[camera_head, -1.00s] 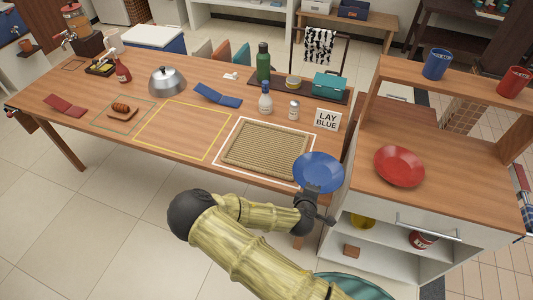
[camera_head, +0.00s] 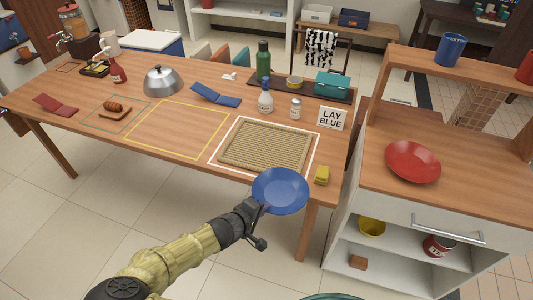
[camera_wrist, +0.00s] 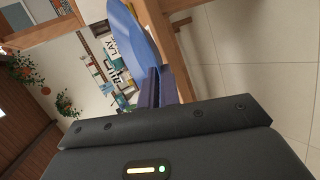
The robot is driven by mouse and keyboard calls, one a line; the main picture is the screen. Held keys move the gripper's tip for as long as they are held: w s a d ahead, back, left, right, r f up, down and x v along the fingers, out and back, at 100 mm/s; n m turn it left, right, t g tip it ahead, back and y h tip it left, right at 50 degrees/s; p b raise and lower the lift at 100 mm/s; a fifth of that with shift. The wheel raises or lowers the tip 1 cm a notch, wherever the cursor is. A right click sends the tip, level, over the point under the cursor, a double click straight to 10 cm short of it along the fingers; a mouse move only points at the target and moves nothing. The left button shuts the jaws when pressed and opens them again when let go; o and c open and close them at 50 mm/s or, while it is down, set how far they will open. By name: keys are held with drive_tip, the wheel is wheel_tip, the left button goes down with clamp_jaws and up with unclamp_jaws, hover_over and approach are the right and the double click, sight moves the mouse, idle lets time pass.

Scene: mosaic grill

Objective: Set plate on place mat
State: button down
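The blue plate (camera_head: 280,191) is in my gripper (camera_head: 254,208), which is shut on the plate's near left rim. The plate is held in front of the table's near edge, roughly level. In the wrist view the plate (camera_wrist: 132,38) shows edge-on beyond the fingers (camera_wrist: 158,88). The woven tan place mat (camera_head: 266,146) lies flat inside a white outline on the table, just beyond the plate. The mat is bare. A sign reading LAY BLUE (camera_head: 332,118) stands behind the mat's right side.
A yellow sponge (camera_head: 322,175) lies right of the mat near the table edge. A white bottle (camera_head: 265,98) and a shaker (camera_head: 296,107) stand behind the mat. A red plate (camera_head: 412,161) rests on the cabinet at right. The yellow-outlined area (camera_head: 178,129) left of the mat is clear.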

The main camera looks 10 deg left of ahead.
drive_tip(key=s+a+r+b, duration=0.3)
drive_tip(key=a+r+b, duration=0.1)
drive_tip(key=a, duration=0.3)
drive_tip(key=shift+s+m+b, duration=0.3)
drive_tip(key=shift+s+b, duration=0.1)
drive_tip(key=shift+b, duration=0.05)
